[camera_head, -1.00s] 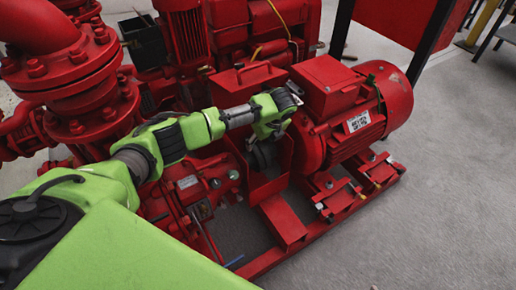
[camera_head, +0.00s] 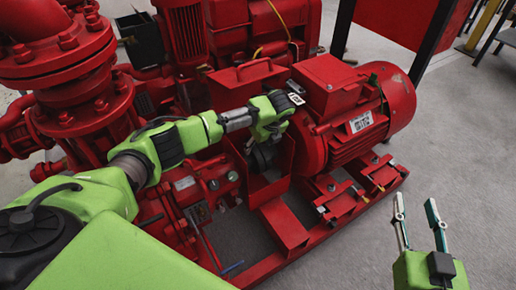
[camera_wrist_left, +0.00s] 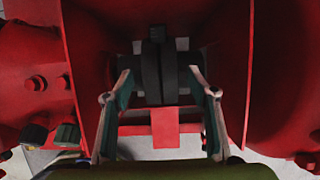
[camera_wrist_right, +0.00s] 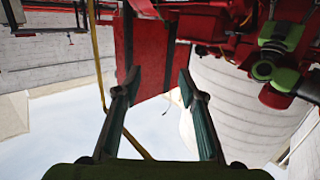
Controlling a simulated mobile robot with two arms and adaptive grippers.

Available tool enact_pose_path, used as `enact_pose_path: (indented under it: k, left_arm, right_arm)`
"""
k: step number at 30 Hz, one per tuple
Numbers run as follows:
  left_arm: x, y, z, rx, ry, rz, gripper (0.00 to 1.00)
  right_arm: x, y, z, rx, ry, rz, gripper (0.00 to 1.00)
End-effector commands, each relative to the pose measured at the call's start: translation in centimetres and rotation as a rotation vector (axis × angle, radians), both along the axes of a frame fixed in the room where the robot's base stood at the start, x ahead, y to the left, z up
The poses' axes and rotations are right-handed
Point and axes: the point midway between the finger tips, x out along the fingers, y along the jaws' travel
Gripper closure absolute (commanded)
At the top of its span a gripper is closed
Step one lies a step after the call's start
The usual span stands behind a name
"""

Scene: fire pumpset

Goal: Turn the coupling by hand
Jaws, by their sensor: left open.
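The dark coupling (camera_wrist_left: 152,72) sits between two red guard walls in the left wrist view. In the head view, part of the dark coupling (camera_head: 263,157) shows below my left gripper (camera_head: 266,134), whose fingers are mostly hidden there. In the left wrist view my left gripper (camera_wrist_left: 160,82) is open, with one finger on each side of the coupling; I cannot tell whether they touch it. My right gripper (camera_head: 414,202) is open and empty, low at the right of the head view, away from the pump set. It also shows open in the right wrist view (camera_wrist_right: 160,78).
The red motor (camera_head: 358,112) stands right of the coupling, and red flanged pipework (camera_head: 62,90) stands left. A red guard with a handle (camera_head: 246,80) is behind my left arm. Bare grey floor (camera_head: 455,130) lies right of the red base frame (camera_head: 285,232).

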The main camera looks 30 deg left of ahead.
Motion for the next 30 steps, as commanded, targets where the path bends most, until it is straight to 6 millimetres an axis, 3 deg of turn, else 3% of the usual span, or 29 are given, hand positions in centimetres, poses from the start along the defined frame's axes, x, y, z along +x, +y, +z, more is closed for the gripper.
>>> enact_pose_path:
  k: [7, 15, 21, 30]
  left_arm:
    - [0.1, 0.3, -0.9, 0.000, 0.001, 0.000, 0.47]
    - [0.2, 0.5, -1.4, 0.000, 0.001, 0.000, 0.47]
    - [0.3, 0.5, -1.5, 0.000, 0.000, 0.000, 0.47]
    - [0.3, 0.5, -1.5, 0.000, 0.000, 0.000, 0.47]
  right_arm:
    - [0.2, 0.8, 5.0, 0.061, -0.235, 0.015, 0.63]
    - [-0.8, 1.1, 9.6, 0.118, -0.448, 0.027, 0.63]
    - [-1.4, 1.1, 11.2, 0.138, -0.522, 0.031, 0.63]
    - [-1.5, 1.1, 11.5, 0.142, -0.534, 0.032, 0.63]
